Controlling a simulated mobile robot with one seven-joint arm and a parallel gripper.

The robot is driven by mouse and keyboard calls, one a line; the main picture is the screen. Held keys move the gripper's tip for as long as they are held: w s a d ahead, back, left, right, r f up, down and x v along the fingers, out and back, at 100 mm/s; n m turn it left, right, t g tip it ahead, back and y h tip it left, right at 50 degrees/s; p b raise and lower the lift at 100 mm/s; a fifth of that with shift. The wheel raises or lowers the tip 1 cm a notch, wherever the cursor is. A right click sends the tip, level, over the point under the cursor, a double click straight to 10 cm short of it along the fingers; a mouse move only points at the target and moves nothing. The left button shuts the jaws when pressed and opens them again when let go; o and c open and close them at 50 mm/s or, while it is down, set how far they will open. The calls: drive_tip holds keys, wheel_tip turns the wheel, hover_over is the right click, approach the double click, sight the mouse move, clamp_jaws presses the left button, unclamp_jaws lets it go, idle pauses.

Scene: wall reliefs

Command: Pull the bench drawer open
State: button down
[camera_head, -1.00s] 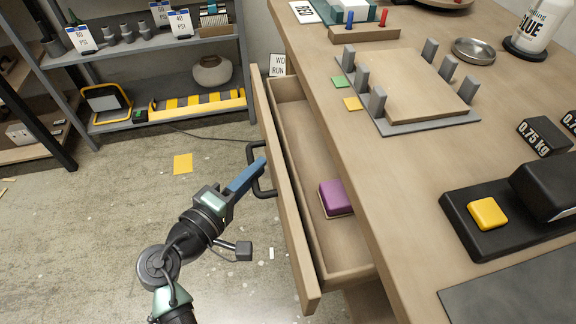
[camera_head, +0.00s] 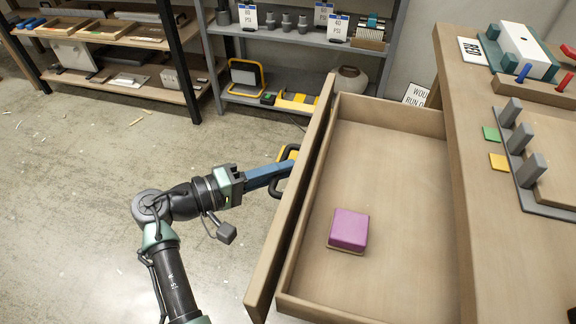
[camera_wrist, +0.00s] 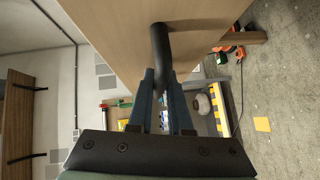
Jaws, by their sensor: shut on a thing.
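The bench drawer (camera_head: 385,225) stands well open, pulled out to the left of the workbench (camera_head: 505,240). Its wooden front panel (camera_head: 292,205) carries a black bar handle (camera_head: 291,160). My gripper (camera_head: 284,168) reaches the handle from the left, with its blue fingers shut on the bar. In the wrist view, the two blue fingers (camera_wrist: 161,88) close around the dark handle (camera_wrist: 161,50) in front of the wooden panel. Part of the handle is hidden by the fingers. A purple block (camera_head: 349,229) lies inside the drawer.
Grey shelves (camera_head: 300,38) with signs and parts stand at the back. Wooden shelves (camera_head: 120,75) stand at the back left. The concrete floor (camera_head: 70,200) left of my arm is clear. A block fixture (camera_head: 520,150) sits on the bench top.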

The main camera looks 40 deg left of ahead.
drive_tip(key=c, duration=0.9)
unclamp_jaws()
drive_tip(key=shift+o, duration=0.2)
drive_tip(key=shift+s, duration=0.1)
drive_tip(key=p+v, duration=0.2)
drive_tip(key=v, duration=1.1)
